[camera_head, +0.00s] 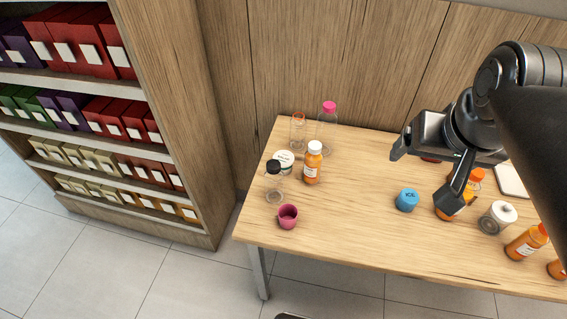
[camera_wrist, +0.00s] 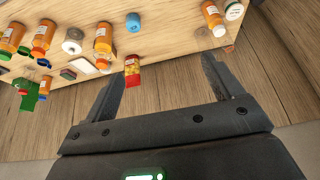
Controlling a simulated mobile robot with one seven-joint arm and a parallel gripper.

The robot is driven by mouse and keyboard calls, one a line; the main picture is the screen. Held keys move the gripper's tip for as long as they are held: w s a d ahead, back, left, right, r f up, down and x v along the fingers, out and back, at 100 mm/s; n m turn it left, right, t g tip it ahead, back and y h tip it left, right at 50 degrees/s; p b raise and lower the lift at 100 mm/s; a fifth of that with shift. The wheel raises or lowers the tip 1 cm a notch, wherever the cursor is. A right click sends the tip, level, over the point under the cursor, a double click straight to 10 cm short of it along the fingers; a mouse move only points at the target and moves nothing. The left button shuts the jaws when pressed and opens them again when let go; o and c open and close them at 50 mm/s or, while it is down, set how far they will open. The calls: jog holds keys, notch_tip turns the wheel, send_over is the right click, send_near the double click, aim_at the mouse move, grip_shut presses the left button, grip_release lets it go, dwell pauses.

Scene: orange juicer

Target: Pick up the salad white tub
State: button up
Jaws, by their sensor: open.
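The salad white tub (camera_head: 284,158) is a small tub with a pale lid on the left part of the table, just left of an orange bottle with a white cap (camera_head: 313,163). In the wrist view, a tub with a pale lid (camera_wrist: 234,11) at the top right, beside an orange bottle (camera_wrist: 213,19), appears to be the same one. My gripper (camera_head: 421,182) is open and empty above the right half of the table, well to the right of the tub. Its two fingers also show in the wrist view (camera_wrist: 164,67).
The wooden table (camera_head: 350,225) has clear room in its middle. Near the tub stand a black-capped jar (camera_head: 273,183), a pink cup (camera_head: 288,216) and a pink-capped clear bottle (camera_head: 328,127). A blue tub (camera_head: 407,200) and several orange bottles are right. A shelf (camera_head: 180,130) stands left.

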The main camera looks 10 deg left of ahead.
jog(key=w+a+r+g, duration=0.1)
jog(key=w+a+r, duration=0.35)
jog(key=w, duration=0.45)
jog(key=g, duration=0.4)
send_over(284, 157)
notch_tip(284, 157, down, 7)
jog(key=f, duration=3.2)
jog(key=shift+a+f, duration=0.3)
jog(key=shift+a, duration=0.1)
jog(key=shift+d+f, duration=0.2)
jog(key=shift+f, duration=1.15)
jog(key=shift+d+f, duration=0.15)
jog(key=shift+f, duration=1.2)
jog(key=shift+c, duration=0.3)
jog(key=c, duration=0.9)
